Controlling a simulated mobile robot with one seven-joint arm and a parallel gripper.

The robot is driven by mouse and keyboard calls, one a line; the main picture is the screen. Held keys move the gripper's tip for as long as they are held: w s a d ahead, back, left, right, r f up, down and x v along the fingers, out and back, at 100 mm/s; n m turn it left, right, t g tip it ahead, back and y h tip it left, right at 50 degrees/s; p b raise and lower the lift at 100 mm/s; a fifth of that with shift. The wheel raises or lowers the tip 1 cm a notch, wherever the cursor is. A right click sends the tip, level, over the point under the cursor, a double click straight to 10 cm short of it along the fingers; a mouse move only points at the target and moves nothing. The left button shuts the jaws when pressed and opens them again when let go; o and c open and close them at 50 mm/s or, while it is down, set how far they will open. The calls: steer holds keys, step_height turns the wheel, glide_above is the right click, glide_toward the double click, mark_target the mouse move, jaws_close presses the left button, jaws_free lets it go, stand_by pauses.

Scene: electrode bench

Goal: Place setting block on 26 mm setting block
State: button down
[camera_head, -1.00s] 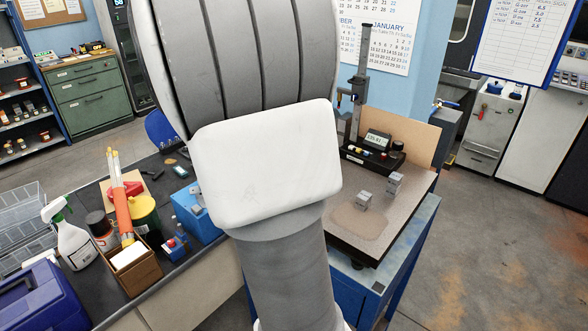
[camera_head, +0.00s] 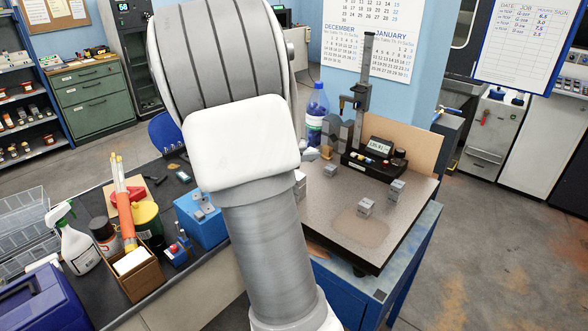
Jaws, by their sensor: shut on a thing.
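Small grey metal blocks stand on the speckled granite plate (camera_head: 345,252). One block (camera_head: 365,207) is near the plate's middle, a second block (camera_head: 396,190) is to its right and farther back, and a third block (camera_head: 330,170) is at the back left. I cannot read sizes on them, so I cannot tell which is the 26 mm setting block. My own large grey and white arm fills the middle of the view and hides the plate's left part. I cannot make out my gripper or anything in it; small grey parts beside the arm are unclear.
A height gauge (camera_head: 362,100) with a display box (camera_head: 375,158) stands at the plate's back. A blue-capped bottle (camera_head: 316,112) is behind the plate. The dark bench at left holds a spray bottle (camera_head: 77,245), a wooden box (camera_head: 133,268) and blue cases. The plate's front is clear.

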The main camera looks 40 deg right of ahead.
step_height(320, 180, down, 6)
steer(key=w+a, duration=0.1)
steer(key=w, duration=0.1)
steer(key=shift+w+a, duration=0.3)
steer(key=shift+a, duration=0.05)
steer(key=shift+f, duration=0.1)
steer(key=c, duration=0.5)
jaws_free()
